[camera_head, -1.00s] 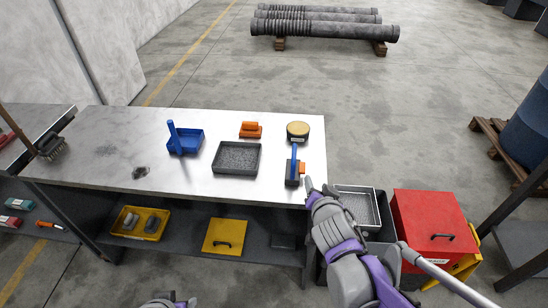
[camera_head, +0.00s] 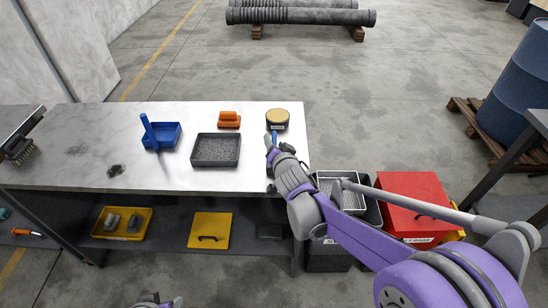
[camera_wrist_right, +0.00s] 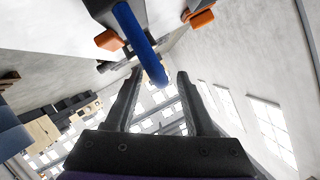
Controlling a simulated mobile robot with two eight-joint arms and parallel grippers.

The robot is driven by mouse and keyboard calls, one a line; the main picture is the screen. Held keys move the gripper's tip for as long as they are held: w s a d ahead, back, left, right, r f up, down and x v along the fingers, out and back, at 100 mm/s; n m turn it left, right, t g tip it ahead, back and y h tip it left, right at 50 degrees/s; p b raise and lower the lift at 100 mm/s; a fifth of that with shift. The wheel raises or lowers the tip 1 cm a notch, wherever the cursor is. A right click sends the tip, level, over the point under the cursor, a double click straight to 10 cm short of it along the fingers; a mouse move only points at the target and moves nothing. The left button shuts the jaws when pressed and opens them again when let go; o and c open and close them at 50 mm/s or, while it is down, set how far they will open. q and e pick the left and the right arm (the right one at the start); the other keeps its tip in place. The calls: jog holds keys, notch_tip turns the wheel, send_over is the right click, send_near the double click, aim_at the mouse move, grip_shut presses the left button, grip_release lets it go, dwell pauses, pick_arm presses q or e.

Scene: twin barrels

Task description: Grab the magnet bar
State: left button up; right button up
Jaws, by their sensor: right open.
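The magnet bar, a dark bar with a blue handle (camera_head: 274,136) and orange end pieces, is at the right end of the workbench (camera_head: 75,165). In the head view, my right gripper (camera_head: 271,148) hides most of it. In the right wrist view, the blue handle (camera_wrist_right: 141,45) reaches down between the tips of my open right gripper (camera_wrist_right: 158,74), and the orange pieces show on both sides. Whether a finger touches the handle cannot be told. Only a small piece of my left arm shows at the bottom edge of the head view; its fingers do not show.
A round tan-topped tool (camera_head: 277,118) stands just behind the gripper. An orange block (camera_head: 229,119), a dark granule tray (camera_head: 215,164) and a blue dustpan-like tray (camera_head: 168,128) are to the left. A red box (camera_head: 410,191) and a metal basket (camera_head: 349,198) stand beyond the bench's right edge.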

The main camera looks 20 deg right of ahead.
jog(key=shift+x, duration=0.95)
jog(key=shift+r, duration=0.1)
jog(key=shift+c, duration=0.3)
grip_shut()
